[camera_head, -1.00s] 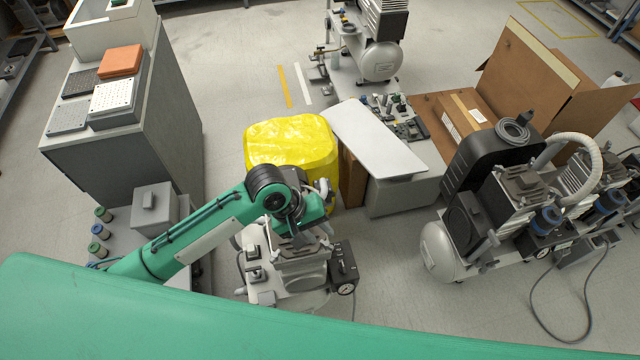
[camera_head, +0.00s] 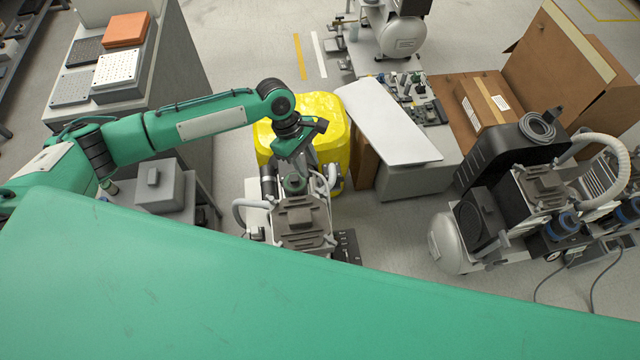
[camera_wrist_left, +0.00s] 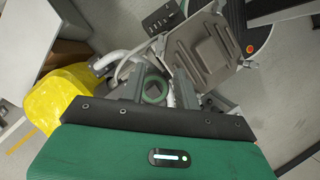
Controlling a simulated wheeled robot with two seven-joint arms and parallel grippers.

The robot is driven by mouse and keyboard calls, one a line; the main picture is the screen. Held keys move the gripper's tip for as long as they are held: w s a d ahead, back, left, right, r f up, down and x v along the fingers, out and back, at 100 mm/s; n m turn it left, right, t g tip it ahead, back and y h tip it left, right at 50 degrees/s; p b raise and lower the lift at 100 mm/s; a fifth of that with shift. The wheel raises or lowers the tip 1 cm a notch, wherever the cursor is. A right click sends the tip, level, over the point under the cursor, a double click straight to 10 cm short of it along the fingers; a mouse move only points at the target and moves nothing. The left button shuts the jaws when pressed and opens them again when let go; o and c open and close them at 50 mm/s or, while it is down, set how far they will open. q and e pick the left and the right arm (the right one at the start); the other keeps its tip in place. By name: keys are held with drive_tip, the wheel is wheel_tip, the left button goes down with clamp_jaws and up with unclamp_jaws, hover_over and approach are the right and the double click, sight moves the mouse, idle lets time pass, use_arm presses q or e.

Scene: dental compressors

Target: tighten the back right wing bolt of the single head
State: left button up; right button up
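The single-head compressor, whose grey ribbed head (camera_head: 302,215) shows in the head view, stands below and in front of my left gripper (camera_head: 295,165). My own green body hides its lower part. In the left wrist view the flat head cover (camera_wrist_left: 205,55) is at upper middle. A round green-rimmed part (camera_wrist_left: 154,88) shows between the two fingers of my left gripper (camera_wrist_left: 155,92). The fingers are apart, and I see nothing held. My right gripper is in neither view.
A yellow wrapped block (camera_head: 325,125) stands right behind the compressor. A white board (camera_head: 390,125) lies on a grey box to the right. A black-and-silver compressor (camera_head: 540,185) stands at right. A grey cabinet (camera_head: 150,110) is at left. Floor between the compressors is clear.

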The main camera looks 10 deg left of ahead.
sight(321, 191)
use_arm(q)
drive_tip(key=p+x, duration=0.1)
drive_tip(key=x, duration=0.9)
drive_tip(key=shift+f, duration=0.2)
clamp_jaws()
